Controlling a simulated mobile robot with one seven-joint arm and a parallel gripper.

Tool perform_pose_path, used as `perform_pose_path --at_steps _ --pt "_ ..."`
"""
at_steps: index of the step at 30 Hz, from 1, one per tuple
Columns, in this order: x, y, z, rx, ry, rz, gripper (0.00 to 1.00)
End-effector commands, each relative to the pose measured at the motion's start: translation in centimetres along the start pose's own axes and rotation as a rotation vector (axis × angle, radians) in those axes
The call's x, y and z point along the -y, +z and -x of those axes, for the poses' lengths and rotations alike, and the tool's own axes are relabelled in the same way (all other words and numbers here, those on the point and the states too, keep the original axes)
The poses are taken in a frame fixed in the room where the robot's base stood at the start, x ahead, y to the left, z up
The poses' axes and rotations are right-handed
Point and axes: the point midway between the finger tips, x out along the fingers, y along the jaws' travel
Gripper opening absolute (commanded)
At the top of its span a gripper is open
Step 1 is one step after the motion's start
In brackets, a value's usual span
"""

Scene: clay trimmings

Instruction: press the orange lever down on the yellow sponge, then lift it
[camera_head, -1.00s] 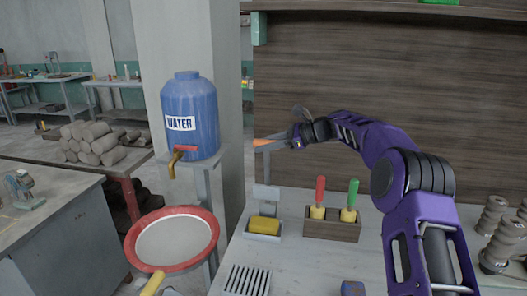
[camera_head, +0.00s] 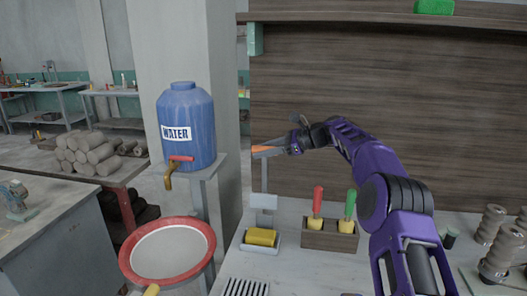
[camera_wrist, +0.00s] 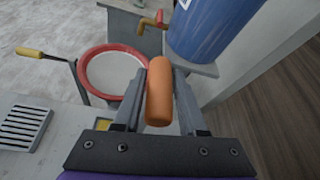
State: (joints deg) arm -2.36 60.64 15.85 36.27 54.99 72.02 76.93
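The orange lever (camera_head: 268,149) sticks out from the top of a thin grey post above the sponge. In the wrist view the lever (camera_wrist: 159,92) lies lengthwise between my two fingers. My gripper (camera_head: 291,146) is around the lever, with a finger close against each side, and appears shut on it. A flat grey plate (camera_head: 263,201) is on the post below the lever. The yellow sponge (camera_head: 261,237) lies in a pale tray (camera_head: 260,249) beneath.
A wooden block (camera_head: 318,239) with red- and green-handled tools stands right of the sponge. A blue water tank (camera_head: 187,130) and a red-rimmed basin (camera_head: 168,251) are to the left. Grey clay rolls (camera_head: 497,248) stand at the far right. A slotted grate (camera_head: 244,287) is in front.

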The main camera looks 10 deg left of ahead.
Motion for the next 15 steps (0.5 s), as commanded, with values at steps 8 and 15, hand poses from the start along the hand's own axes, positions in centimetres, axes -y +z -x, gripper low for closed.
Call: perform_pose_path --at_steps 8,15 --pt "-0.02 0.01 0.00 0.000 0.001 -0.001 0.64" --pt "0.03 0.00 0.82 0.000 0.000 -0.001 0.64"
